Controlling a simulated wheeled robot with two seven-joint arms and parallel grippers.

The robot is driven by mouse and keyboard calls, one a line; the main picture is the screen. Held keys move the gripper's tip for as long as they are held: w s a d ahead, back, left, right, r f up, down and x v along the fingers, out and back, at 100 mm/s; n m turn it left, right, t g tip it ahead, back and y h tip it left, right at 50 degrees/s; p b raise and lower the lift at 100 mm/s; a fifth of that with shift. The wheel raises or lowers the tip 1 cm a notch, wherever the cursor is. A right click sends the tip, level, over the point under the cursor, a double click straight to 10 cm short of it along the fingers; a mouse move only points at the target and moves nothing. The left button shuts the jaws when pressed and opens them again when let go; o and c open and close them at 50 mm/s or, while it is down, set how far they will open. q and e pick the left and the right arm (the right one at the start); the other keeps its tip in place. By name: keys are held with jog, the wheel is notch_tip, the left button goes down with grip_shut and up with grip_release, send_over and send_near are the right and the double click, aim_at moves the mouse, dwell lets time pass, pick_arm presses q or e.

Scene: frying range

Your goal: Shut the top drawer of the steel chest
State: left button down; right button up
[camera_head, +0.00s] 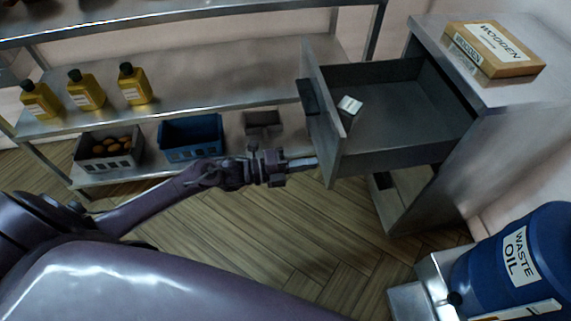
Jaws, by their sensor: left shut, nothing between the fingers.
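The steel chest (520,125) stands at the right in the head view. Its top drawer (400,158) is pulled well out toward the left. The drawer front carries a dark handle (309,97) on its outer face. A small pale item (350,105) lies inside the drawer near its front. My left gripper (312,163) is shut and empty, with its fingertips at the lower part of the drawer front's outer side. I cannot tell whether they touch it. My right gripper is out of view.
A blue waste oil drum (515,260) stands at the lower right. A steel shelf (200,105) at the left holds yellow bottles (86,90), a grey crate (110,152) and a blue crate (190,138).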

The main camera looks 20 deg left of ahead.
pick_arm(q)
jog(key=shift+x, duration=1)
jog(key=shift+w+d, duration=0.2)
jog(key=shift+d, duration=0.05)
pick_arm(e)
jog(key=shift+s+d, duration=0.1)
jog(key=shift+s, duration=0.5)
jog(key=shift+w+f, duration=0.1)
